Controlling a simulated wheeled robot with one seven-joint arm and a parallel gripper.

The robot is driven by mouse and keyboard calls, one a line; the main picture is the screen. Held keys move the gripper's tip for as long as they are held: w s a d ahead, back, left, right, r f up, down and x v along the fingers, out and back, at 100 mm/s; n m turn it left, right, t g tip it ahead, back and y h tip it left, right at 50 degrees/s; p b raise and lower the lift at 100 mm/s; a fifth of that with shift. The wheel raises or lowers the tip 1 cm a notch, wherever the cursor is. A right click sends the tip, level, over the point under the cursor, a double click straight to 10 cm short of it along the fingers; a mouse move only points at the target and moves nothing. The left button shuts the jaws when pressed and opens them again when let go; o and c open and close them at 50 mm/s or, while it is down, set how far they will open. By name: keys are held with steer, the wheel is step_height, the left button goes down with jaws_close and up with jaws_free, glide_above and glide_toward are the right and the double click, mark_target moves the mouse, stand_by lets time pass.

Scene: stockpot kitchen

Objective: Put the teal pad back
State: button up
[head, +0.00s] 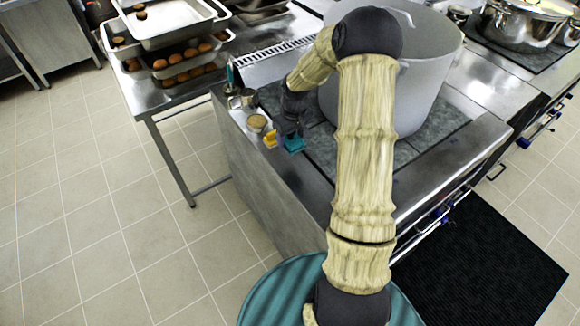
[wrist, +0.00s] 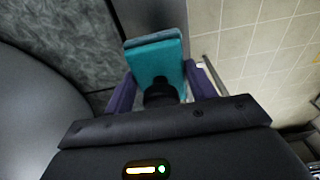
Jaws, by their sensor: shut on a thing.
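The teal pad (head: 293,145) is at the left part of the stove counter, below my gripper (head: 291,128) in the head view. The wrist view shows the teal pad (wrist: 155,58) as a flat rectangular block between the two purple fingers of my gripper (wrist: 160,72). My gripper is shut on it. I cannot tell whether the pad touches the counter. Part of the pad is hidden behind the dark middle of the gripper in the wrist view.
A yellow item (head: 270,139) stands close to the pad's left, near a small round container (head: 257,122) and a metal cup (head: 246,98). A big stockpot (head: 425,90) stands just right of my gripper. Trays of round baked items (head: 170,60) are behind left.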

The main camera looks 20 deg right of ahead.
steer(key=p, duration=0.1)
glide_above(290, 164)
steer(key=shift+s+d+f, duration=0.1)
steer(key=shift+f, duration=1.45)
steer(key=shift+s+f, duration=0.1)
steer(key=shift+f, duration=1.4)
steer(key=shift+f, duration=0.2)
step_height(290, 164, down, 4)
steer(key=shift+w+r+p, duration=0.1)
steer(key=shift+r+p, duration=0.15)
steer(key=shift+p, duration=0.35)
steer(key=shift+s+d, duration=0.15)
steer(key=shift+s, duration=0.05)
steer(key=shift+f, duration=0.1)
steer(key=o, duration=1)
steer(key=shift+w+a, duration=0.15)
steer(key=shift+a, duration=0.05)
steer(key=shift+c, duration=0.2)
